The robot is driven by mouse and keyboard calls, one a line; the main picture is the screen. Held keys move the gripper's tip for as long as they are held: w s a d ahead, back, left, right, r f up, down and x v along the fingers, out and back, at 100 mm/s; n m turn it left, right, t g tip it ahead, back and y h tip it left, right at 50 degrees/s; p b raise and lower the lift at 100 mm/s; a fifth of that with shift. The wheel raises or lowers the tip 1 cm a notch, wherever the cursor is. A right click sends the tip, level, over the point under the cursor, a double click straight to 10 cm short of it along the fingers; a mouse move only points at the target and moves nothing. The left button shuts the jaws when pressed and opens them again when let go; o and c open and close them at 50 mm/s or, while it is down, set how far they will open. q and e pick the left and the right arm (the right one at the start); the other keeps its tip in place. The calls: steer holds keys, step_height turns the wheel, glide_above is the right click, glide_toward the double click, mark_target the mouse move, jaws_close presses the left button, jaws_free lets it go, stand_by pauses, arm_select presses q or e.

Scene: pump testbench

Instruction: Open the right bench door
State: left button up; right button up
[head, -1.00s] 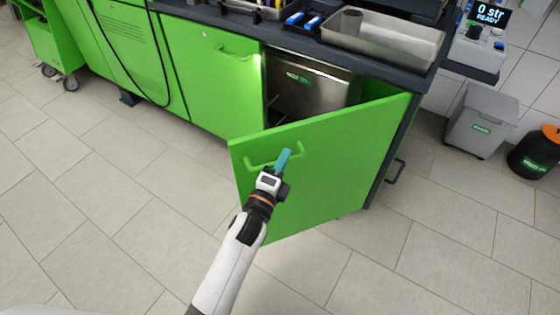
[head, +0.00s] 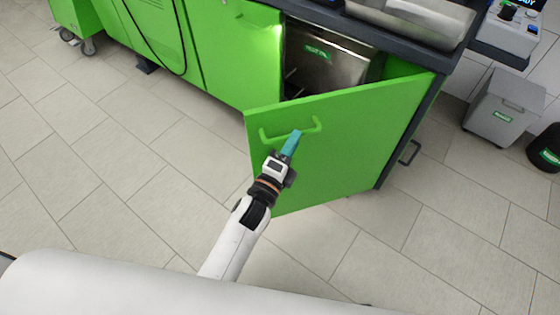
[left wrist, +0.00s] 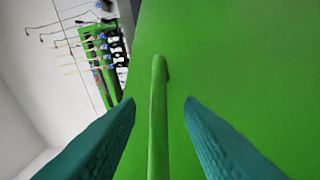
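The right bench door (head: 345,150) is a green panel that stands partly open, swung out from the bench on its right side. Its green bar handle (head: 308,127) is near the top of its outer face. My left gripper (head: 296,134) is at the handle, with its teal fingers over the bar. In the left wrist view the handle (left wrist: 158,120) runs between the two spread fingers, with a gap on each side. The door face (left wrist: 240,60) fills the right of that view. My right gripper is not in view.
Inside the open cabinet is a metal box (head: 330,55) with a green label. A closed green door (head: 238,50) is to the left. A grey bin (head: 503,108) and a black container (head: 545,150) stand at the right. The tiled floor (head: 120,170) in front is clear.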

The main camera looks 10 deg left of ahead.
arm_select(q)
steer(key=v, duration=0.8)
steer(key=shift+s, duration=0.3)
steer(key=shift+a, duration=0.1)
